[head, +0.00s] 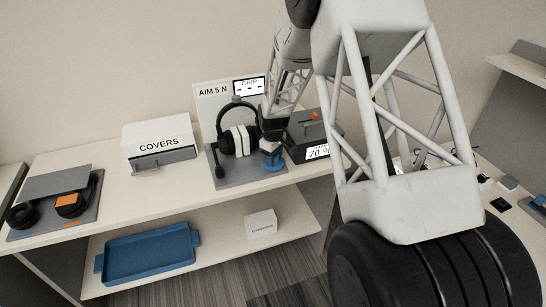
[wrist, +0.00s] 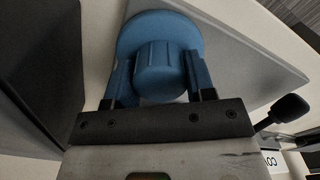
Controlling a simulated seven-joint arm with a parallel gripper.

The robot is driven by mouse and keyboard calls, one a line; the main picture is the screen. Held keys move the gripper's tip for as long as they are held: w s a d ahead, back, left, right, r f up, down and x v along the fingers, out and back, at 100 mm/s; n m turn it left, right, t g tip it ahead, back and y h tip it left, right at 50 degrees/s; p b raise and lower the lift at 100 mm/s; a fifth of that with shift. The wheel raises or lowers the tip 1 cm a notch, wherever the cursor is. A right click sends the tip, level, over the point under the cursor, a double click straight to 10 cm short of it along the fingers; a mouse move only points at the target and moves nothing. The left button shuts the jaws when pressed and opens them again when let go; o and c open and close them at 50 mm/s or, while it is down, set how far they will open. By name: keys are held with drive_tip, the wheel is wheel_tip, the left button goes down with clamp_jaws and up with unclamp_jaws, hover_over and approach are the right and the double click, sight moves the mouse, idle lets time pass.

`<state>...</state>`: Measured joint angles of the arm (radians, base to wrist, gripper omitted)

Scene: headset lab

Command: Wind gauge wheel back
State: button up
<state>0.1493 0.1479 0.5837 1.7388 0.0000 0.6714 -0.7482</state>
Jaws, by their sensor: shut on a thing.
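The gauge wheel is a blue round knob with a ribbed hub; it sits at the right front of the grey gauge base (head: 222,172) in the head view (head: 274,166). In the wrist view the wheel (wrist: 160,30) fills the upper middle. My gripper (wrist: 158,75) is shut on the wheel's hub, one finger on each side; it also shows in the head view (head: 270,146), coming down from above. A black headset (head: 222,125) stands on the base around a white ribbed block (head: 236,141). A panel behind reads "AIM 5 N", with a partly hidden "GRIP" display (head: 249,87).
A blue tray (head: 150,257) and small white box (head: 261,223) are on the lower shelf.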

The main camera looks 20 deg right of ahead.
drive_tip(key=o, duration=0.9)
drive_tip(key=shift+r, duration=0.15)
drive_tip(key=shift+r, duration=3.8)
